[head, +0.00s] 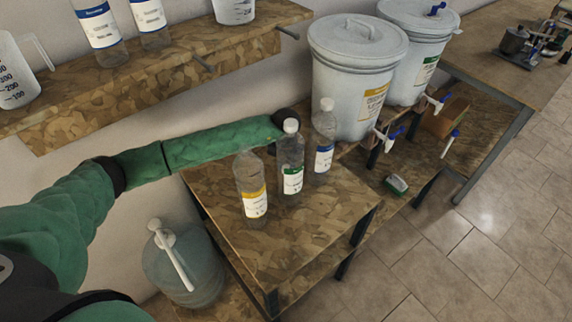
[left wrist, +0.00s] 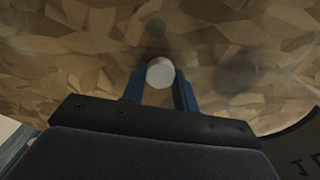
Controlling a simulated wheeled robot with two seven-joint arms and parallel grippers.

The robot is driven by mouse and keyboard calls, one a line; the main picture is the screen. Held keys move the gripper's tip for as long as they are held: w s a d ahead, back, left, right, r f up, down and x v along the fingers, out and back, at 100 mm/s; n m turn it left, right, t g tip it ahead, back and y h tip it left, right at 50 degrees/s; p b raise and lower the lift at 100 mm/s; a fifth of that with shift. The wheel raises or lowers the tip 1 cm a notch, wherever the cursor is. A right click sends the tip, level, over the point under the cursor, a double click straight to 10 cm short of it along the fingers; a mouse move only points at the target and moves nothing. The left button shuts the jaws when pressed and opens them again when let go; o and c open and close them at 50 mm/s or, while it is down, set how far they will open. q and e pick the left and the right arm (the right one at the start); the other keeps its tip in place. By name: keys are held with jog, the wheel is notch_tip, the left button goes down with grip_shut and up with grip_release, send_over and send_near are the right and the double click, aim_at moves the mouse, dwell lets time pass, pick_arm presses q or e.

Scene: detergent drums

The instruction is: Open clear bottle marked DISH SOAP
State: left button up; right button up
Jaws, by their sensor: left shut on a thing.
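Three clear bottles stand on the wooden table. The middle one (head: 290,163) has a green-edged label and a white cap (head: 291,126). The left bottle (head: 250,185) has a yellow-edged label and no white cap shows on it. The right bottle (head: 324,135) has a blue-edged label and a white cap. The label print is too small to read. My left arm reaches to just behind the middle bottle's cap; its fingers are hidden in the head view. In the left wrist view my left gripper (left wrist: 160,82) has its blue fingers shut on a round white cap (left wrist: 160,71). My right gripper is not in view.
Two white drums (head: 354,80) (head: 418,50) with blue-handled taps stand behind the table at the right. A sponge or brush (head: 396,184) lies on the lower surface. A large capped jug (head: 184,266) stands at lower left. A shelf (head: 150,85) holds bottles and jugs above my arm. The table's front is clear.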

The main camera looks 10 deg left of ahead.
pick_arm(q)
jog(key=shift+f, duration=0.15)
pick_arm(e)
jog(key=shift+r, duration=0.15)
pick_arm(q)
jog(key=o, duration=1.1)
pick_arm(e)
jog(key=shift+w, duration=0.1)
pick_arm(q)
jog(key=shift+r, duration=0.2)
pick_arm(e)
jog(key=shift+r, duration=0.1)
pick_arm(q)
jog(key=shift+a+r+b, duration=0.1)
jog(key=shift+r+b, duration=2.45)
jog(key=shift+r, duration=3.35)
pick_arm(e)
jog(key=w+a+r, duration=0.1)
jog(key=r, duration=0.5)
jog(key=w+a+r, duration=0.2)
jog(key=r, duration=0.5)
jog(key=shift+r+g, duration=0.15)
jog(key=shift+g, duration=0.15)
